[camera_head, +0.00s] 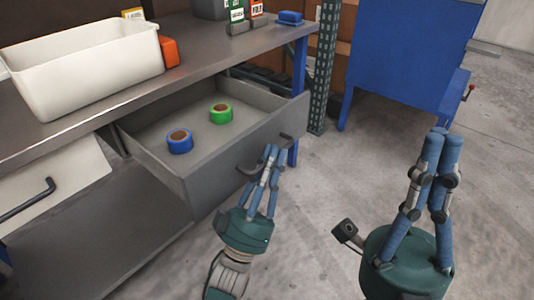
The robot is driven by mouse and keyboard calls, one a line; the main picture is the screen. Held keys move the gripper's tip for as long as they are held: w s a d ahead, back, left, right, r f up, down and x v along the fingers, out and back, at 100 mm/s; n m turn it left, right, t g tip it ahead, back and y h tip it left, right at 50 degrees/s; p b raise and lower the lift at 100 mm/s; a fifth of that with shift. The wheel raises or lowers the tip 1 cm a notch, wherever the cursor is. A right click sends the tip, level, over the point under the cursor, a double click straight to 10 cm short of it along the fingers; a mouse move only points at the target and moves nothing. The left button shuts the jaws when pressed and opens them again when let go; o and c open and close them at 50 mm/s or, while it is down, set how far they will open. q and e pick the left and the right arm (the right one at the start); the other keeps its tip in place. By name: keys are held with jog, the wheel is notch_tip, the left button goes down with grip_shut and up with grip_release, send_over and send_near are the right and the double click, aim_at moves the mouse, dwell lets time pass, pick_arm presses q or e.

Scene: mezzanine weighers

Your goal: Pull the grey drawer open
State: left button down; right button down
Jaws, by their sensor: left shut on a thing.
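The grey drawer (190,184) stands open under the workbench, pulled well out so its inside shows. A blue tape roll (180,141) and a green tape roll (220,113) lie in it. A dark bar handle (246,168) is on its front. My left gripper (270,152) is at the handle, with its fingers shut on it; they hide part of the bar. My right gripper (440,136) is raised over the floor to the right, apart from the drawer. Its fingers are close together, with nothing visible between them.
A white bin (85,75) and an orange box (169,51) stand on the bench top (215,45). A second, pale drawer (70,180) with a dark handle is at the left. A blue cabinet (405,60) stands behind at the right. Bare concrete floor (330,190) lies between.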

pick_arm(q)
jog(key=shift+f, duration=0.1)
jog(key=c, duration=1.9)
grip_release()
jog(key=shift+c, duration=0.2)
jog(key=v, duration=1.2)
